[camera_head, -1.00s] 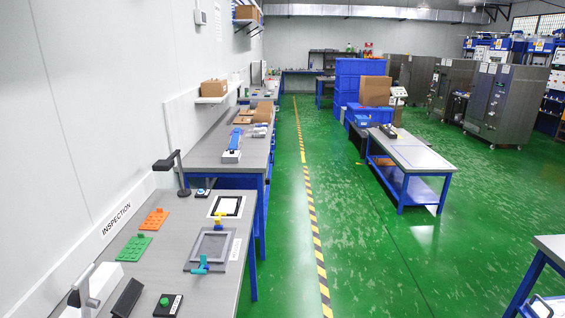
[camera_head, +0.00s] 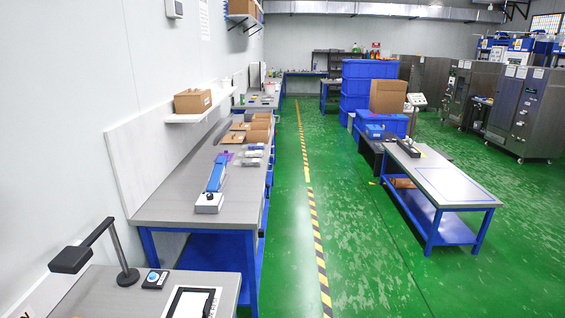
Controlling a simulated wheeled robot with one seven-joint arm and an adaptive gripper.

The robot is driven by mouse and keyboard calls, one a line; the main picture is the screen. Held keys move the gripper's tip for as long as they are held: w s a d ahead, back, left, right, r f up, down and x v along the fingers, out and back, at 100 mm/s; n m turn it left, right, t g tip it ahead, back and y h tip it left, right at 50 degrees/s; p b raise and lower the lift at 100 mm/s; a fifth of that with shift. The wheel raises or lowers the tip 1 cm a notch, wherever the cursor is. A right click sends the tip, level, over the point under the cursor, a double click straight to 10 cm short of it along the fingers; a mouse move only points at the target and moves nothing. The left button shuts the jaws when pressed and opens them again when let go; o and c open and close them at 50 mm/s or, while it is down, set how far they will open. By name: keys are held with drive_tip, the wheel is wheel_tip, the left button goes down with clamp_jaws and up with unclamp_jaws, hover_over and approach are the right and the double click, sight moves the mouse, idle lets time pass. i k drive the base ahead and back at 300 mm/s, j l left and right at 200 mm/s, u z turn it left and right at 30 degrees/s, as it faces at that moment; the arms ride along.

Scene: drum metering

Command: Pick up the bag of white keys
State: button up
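I cannot make out a bag of white keys for certain. Small pale or clear packets (camera_head: 251,161) lie along the right edge of the long grey bench (camera_head: 172,207), and they are too small to tell what they hold. A purple flat piece (camera_head: 226,154) lies just left of them. A blue and white bar-shaped device (camera_head: 214,178) lies nearer on the same bench. My gripper is not in view.
A near bench (camera_head: 108,290) with a black lamp (camera_head: 96,250) and a blue button box (camera_head: 155,278) fills the lower left. A low blue-legged table (camera_head: 443,180) stands right. The green aisle (camera_head: 350,250) between is clear.

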sight(257, 154)
drive_tip(key=i, duration=1.05)
drive_tip(key=i+u, duration=0.1)
drive_tip(key=i, duration=0.95)
drive_tip(key=i+l, duration=0.1)
drive_tip(key=i, duration=0.9)
drive_tip(key=i+l, duration=0.1)
drive_tip(key=i, duration=0.95)
drive_tip(key=i+j+u, duration=0.3)
drive_tip(key=i, duration=0.15)
drive_tip(key=i+j+u, duration=0.1)
drive_tip(key=i+u, duration=0.2)
drive_tip(key=i, duration=0.15)
